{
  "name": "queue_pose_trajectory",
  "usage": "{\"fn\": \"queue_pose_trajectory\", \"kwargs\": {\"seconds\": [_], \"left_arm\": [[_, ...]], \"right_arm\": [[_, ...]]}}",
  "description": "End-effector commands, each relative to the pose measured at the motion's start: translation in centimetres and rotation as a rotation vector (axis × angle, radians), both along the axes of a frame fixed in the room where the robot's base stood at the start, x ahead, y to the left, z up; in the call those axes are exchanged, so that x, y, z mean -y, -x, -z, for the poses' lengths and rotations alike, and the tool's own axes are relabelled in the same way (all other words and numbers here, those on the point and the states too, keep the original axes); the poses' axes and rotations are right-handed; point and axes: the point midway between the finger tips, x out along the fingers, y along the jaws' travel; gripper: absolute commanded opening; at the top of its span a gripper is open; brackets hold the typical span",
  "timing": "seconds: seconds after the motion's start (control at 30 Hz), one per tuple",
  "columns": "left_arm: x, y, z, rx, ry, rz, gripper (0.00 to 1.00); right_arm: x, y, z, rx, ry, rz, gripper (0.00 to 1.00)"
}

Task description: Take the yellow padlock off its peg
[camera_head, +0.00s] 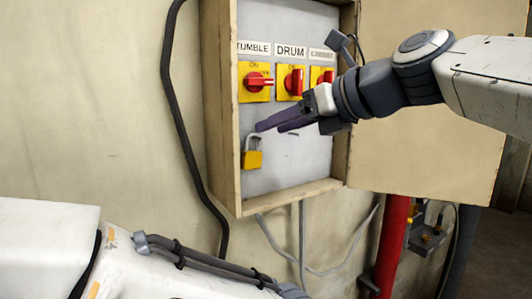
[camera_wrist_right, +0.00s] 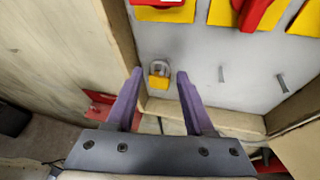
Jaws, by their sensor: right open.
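The yellow padlock (camera_head: 252,159) with a grey shackle hangs on the back panel near the lower left of the open switch box. It also shows in the right wrist view (camera_wrist_right: 159,80), between and beyond the two fingers. Its peg is mostly hidden by the shackle. My right gripper (camera_head: 278,122) reaches in from the right, its purple fingers in front of the panel, above and right of the padlock. In the right wrist view the fingers (camera_wrist_right: 160,74) are spread apart with nothing between them. My left arm shows at the lower left, but its gripper is out of view.
Red switches on yellow plates (camera_head: 255,82) sit above, labelled TUMBLE and DRUM, with a third label partly hidden. The wooden box frame (camera_head: 229,120) borders the left side. The door (camera_head: 430,140) is open to the right.

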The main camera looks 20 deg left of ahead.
Motion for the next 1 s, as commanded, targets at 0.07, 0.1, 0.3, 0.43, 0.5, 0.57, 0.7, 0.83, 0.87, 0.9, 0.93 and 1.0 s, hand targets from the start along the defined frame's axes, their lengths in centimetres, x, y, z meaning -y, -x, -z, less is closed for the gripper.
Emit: {"fn": "queue_pose_trajectory", "kwargs": {"seconds": [0.07,0.1,0.3,0.43,0.5,0.57,0.7,0.83,0.87,0.9,0.93,1.0], "left_arm": [[0.0,0.0,-0.8,0.0,0.0,-0.001,0.0],[0.0,0.0,-1.1,0.0,0.0,-0.001,0.0],[0.0,0.0,-2.2,0.0,0.0,-0.002,0.0],[0.0,0.0,-2.2,0.0,0.0,-0.002,0.0],[0.0,0.0,-2.1,0.0,0.0,-0.002,0.0],[0.0,0.0,-2.1,0.0,0.0,-0.002,0.0],[0.0,0.0,-2.1,0.0,0.0,-0.002,0.0],[0.0,0.0,-2.1,0.0,0.0,-0.002,0.0],[0.0,0.0,-2.1,0.0,0.0,-0.002,0.0],[0.0,0.0,-2.1,0.0,0.0,-0.002,0.0],[0.0,0.0,-2.1,0.0,0.0,-0.002,0.0],[0.0,0.0,-2.1,0.0,0.0,-0.002,0.0]], "right_arm": [[-0.8,-0.3,0.5,-0.007,0.002,-0.003,0.53],[-1.3,-0.5,0.9,-0.007,0.003,-0.003,0.53],[-3.4,-1.5,2.2,-0.003,0.002,-0.003,0.53],[-3.8,-1.7,2.6,0.0,0.002,-0.002,0.53],[-3.8,-1.7,2.6,0.0,0.002,-0.001,0.53],[-3.8,-1.7,2.6,0.0,0.002,-0.001,0.53],[-3.8,-1.7,2.6,0.0,0.002,-0.002,0.15],[-3.8,-1.7,2.6,-0.002,0.002,-0.001,0.0],[-3.8,-1.7,2.6,-0.002,0.003,-0.002,0.0],[-3.8,-1.7,2.7,-0.002,0.003,-0.002,0.0],[-3.8,-1.7,2.7,-0.002,0.004,-0.001,0.0],[-3.8,-1.7,2.7,-0.002,0.004,-0.001,0.0]]}}
